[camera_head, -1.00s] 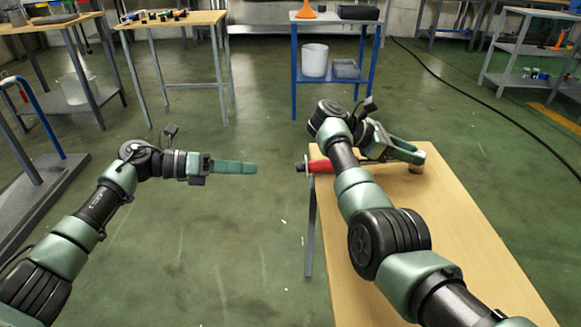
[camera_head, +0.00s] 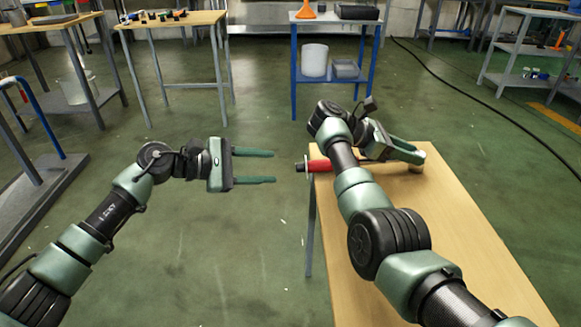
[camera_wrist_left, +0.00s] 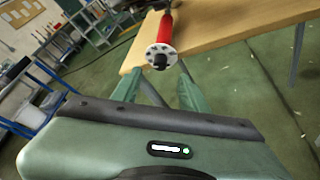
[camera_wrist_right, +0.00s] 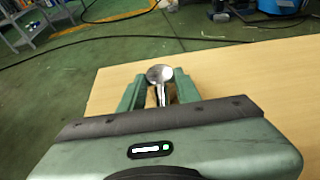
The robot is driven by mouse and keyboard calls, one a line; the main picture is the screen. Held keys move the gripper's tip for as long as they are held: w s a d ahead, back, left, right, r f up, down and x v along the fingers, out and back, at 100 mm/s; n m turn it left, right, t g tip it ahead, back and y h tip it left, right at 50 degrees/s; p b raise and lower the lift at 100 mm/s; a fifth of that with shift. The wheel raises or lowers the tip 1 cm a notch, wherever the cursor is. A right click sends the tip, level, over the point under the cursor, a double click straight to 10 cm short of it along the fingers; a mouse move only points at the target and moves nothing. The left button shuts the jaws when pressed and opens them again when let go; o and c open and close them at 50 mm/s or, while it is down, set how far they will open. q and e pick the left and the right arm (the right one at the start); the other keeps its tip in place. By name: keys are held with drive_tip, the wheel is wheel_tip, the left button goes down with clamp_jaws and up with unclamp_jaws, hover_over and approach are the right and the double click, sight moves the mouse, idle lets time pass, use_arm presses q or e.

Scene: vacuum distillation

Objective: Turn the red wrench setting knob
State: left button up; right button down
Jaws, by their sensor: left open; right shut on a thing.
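The red wrench (camera_head: 320,165) lies at the table's left edge, its handle end sticking out over the edge. Its setting knob (camera_head: 300,167) is the dark end piece; the left wrist view shows the knob (camera_wrist_left: 161,60) with a pale marked collar behind it. My left gripper (camera_head: 274,167) is open and empty, its two fingers pointing right at the knob with a small gap between. My right gripper (camera_wrist_right: 160,90) is shut on the wrench near its round metal head (camera_wrist_right: 159,74). My right arm hides the middle of the wrench in the head view.
Green floor lies open left of the table. A blue-framed cart (camera_head: 335,60) and other workbenches (camera_head: 170,22) stand further back.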

sight(300, 167)
use_arm(q)
drive_tip(key=x, duration=0.7)
clamp_jaws()
